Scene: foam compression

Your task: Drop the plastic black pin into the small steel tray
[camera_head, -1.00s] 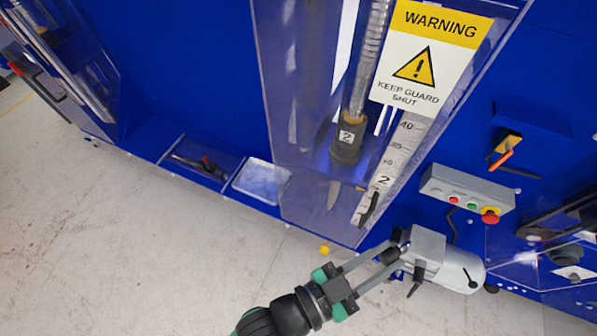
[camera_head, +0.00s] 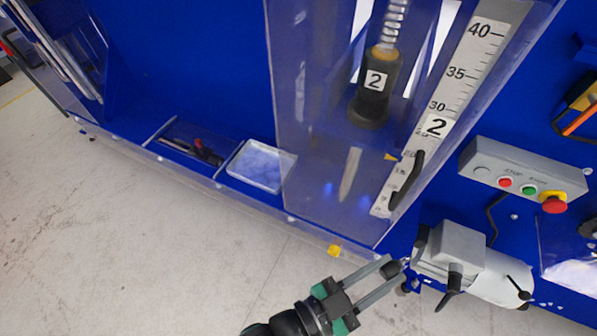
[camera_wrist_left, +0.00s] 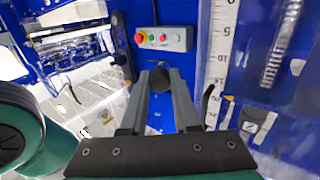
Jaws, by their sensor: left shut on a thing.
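My left gripper (camera_head: 396,268) is shut on a small black piece, which looks like the black pin (camera_wrist_left: 160,76); the fingers hide most of it. The gripper is just left of a grey cylindrical fixture (camera_head: 472,262) at the panel's lower edge; I cannot tell if they touch. The small steel tray (camera_head: 261,166) is a shallow, pale rectangular tray on the ledge, up and left of the gripper. It looks empty. My right gripper is not in view.
A clear guard (camera_head: 330,215) around the plunger (camera_head: 377,85) stands between tray and fixture. A bin with dark and red items (camera_head: 200,150) is left of the tray. A button box (camera_head: 515,180) is above the fixture. The floor in front is clear.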

